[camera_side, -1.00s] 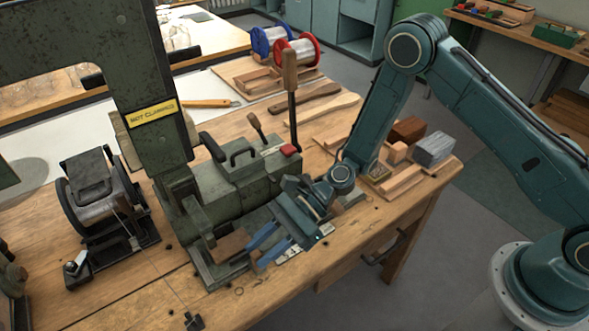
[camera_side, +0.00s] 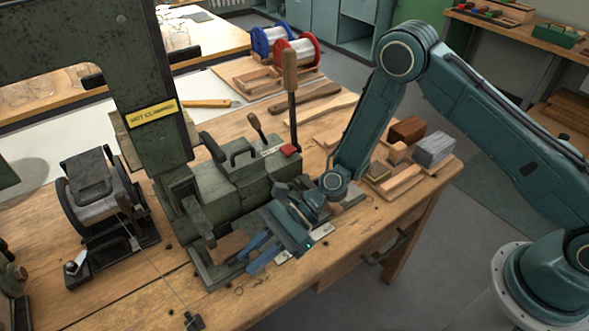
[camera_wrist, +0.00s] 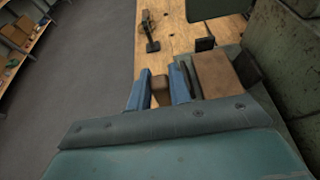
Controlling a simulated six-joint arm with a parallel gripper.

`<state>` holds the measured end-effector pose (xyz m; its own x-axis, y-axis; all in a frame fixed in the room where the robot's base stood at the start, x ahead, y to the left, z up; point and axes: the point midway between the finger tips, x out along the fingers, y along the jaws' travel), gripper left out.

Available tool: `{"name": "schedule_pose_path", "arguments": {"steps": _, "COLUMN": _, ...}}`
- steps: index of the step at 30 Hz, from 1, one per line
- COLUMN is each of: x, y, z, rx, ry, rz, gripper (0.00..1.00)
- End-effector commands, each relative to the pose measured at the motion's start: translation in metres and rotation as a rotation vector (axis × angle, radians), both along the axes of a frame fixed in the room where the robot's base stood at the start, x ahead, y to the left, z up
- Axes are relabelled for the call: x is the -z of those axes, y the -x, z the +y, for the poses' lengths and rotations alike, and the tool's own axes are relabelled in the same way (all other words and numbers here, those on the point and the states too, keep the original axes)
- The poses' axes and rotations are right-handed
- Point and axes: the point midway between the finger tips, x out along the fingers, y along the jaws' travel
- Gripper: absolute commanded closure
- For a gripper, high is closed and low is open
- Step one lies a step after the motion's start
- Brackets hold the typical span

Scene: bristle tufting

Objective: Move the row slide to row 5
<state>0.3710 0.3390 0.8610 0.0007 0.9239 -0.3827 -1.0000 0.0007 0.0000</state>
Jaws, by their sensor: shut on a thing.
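My gripper (camera_side: 253,256) is low at the front of the green machine, its blue fingers beside a brown wooden block (camera_side: 228,244). In the wrist view the fingers (camera_wrist: 158,84) are shut on a small brown piece (camera_wrist: 160,92), which appears to be the handle of the row slide. The wooden block (camera_wrist: 217,75) lies just right of the fingers there. A pale scale strip (camera_side: 318,236) shows partly beside my gripper. Its marks are too small to read, so I cannot tell the row. My wrist hides much of the slide.
The green machine (camera_side: 250,185) and its column (camera_side: 160,145), with a yellow label, stand close behind. A wire runs from the reel (camera_side: 100,190) to a small dark clamp (camera_side: 194,321). Wooden pieces (camera_side: 400,182) lie at the right. The table's front edge is close.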

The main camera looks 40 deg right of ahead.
Motion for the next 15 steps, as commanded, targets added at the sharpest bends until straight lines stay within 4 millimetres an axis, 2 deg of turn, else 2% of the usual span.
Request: {"name": "schedule_pose_path", "arguments": {"steps": 15, "x": 0.000, "y": 0.000, "z": 0.073, "rx": -0.002, "ry": 0.000, "rz": -0.003, "gripper": 1.00}}
